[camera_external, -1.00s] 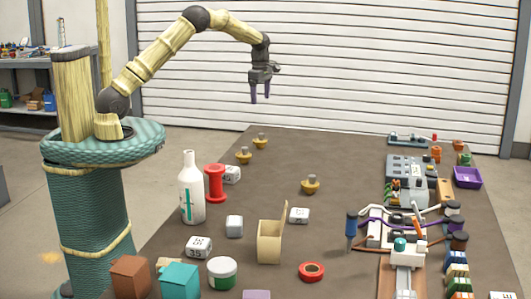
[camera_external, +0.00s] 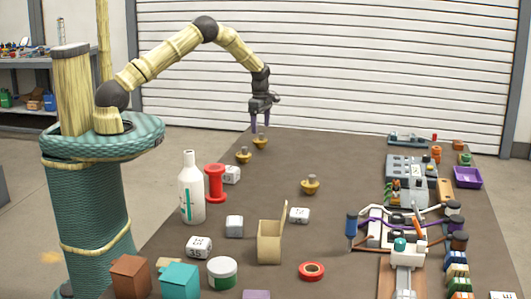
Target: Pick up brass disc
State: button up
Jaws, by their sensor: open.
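Three small brass discs with knobs stand on the brown table. The far one (camera_external: 260,142) is near the back left edge. A second brass disc (camera_external: 243,156) is just in front and to its left. A third brass disc (camera_external: 310,185) is nearer the middle of the table. Nothing is held.
A white bottle (camera_external: 191,190), a red spool (camera_external: 215,184) and a white block (camera_external: 231,174) stand in front on the left. An open tan box (camera_external: 269,248) is near the front. Valves and pipes (camera_external: 405,225) crowd the right side. The table's back middle is clear.

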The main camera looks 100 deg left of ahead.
aim_at(261, 135)
jog(key=shift+f, duration=0.1)
jog(key=shift+f+p, duration=1)
jog(key=shift+f, duration=1.55)
jog(key=c, duration=1.1)
notch_tip(261, 135, up, 10)
jog(key=shift+r+b, duration=0.1)
jog(key=shift+b, duration=1.05)
